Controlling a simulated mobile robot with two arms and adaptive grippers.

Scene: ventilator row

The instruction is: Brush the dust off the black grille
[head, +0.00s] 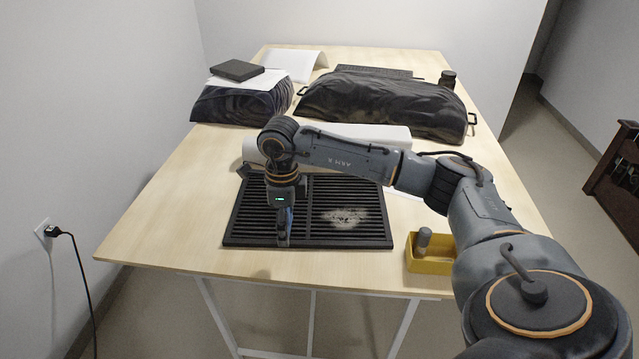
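The black grille (320,238) lies flat on the wooden table near its front edge, with slats in two halves. A pale dust patch (345,217) lies on its right half. My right gripper (283,236) points down over the left half of the grille, left of the dust. Its fingers show as one narrow dark shape, so I cannot tell whether they are open or shut, hold something, or touch the slats. A grey rounded object (424,238) stands in a yellow tray (432,266) right of the grille; I cannot tell whether it is a brush. My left gripper is not in view.
Behind the grille lies a white roll (385,136), partly hidden by my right arm. Farther back are two dark covered bulks (385,100) (235,104), a black book-like item (237,69) and a small dark jar (447,79). The table (165,215) left of the grille is clear.

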